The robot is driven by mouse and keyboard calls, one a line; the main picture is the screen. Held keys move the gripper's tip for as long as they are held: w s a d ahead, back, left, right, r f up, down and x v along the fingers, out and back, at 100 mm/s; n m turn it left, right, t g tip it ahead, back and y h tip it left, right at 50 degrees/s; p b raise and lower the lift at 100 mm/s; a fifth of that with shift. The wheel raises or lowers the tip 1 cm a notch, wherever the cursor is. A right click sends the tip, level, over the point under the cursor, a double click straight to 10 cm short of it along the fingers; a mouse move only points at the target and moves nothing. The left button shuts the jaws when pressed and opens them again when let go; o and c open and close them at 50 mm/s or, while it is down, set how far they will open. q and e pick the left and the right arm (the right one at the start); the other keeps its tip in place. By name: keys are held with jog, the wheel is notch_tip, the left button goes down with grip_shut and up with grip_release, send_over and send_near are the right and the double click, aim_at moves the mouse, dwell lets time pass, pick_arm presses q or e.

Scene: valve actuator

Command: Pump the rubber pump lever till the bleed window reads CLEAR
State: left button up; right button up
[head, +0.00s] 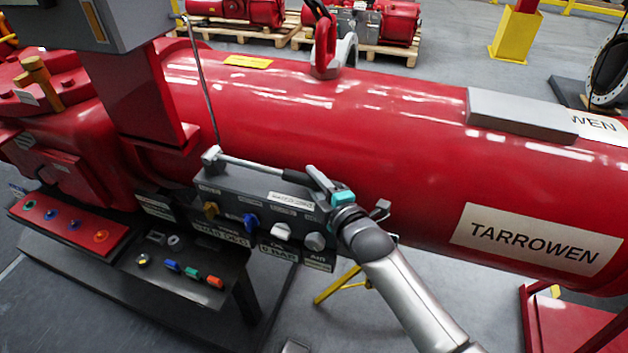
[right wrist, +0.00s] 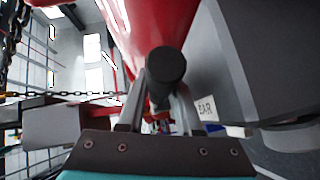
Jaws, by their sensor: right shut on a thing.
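The pump lever (head: 262,168) is a thin silver rod with a dark rubber grip at its right end. It runs almost level above a grey control block (head: 235,198) on the side of the red actuator. My right gripper (head: 318,181) is shut on the lever's grip end. In the right wrist view the round black rubber grip (right wrist: 166,66) sits between the two fingers. A small white plate reading AIR (head: 318,260) is at the block's lower right, beside a plate reading 0 BAR (head: 278,252). I cannot tell for sure which is the bleed window. My left gripper is not in view.
Brass, blue and white knobs (head: 282,227) sit on the block's face below the lever. A dark shelf (head: 190,285) with small coloured parts and a red tray (head: 75,228) stand at the left. The large red cylinder (head: 380,120) is close behind my gripper.

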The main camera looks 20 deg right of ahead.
grip_shut()
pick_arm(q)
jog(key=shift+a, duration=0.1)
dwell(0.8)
